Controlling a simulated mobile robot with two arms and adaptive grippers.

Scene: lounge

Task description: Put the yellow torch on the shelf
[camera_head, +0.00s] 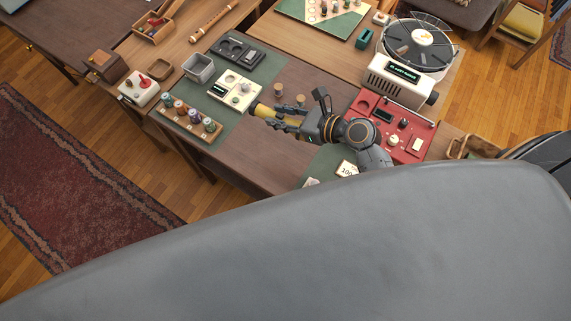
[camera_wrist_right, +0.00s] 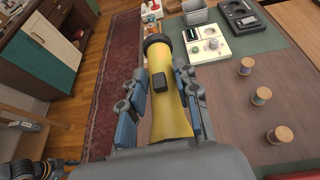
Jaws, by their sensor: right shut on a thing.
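The yellow torch (camera_wrist_right: 176,110) lies between the fingers of my right gripper (camera_wrist_right: 166,92), which is shut on it. It has a dark end ring and a black switch on its side. In the head view the torch (camera_head: 264,110) shows as a short yellow piece at the tips of my right gripper (camera_head: 285,116), above the table (camera_head: 262,150). Its other end is hidden by the fingers. I cannot make out a shelf for certain; a cabinet (camera_wrist_right: 45,45) with a green door stands at the upper left of the wrist view.
A red console (camera_head: 392,128) and a record player (camera_head: 415,48) are at right. A rug (camera_head: 75,180) covers the floor at left.

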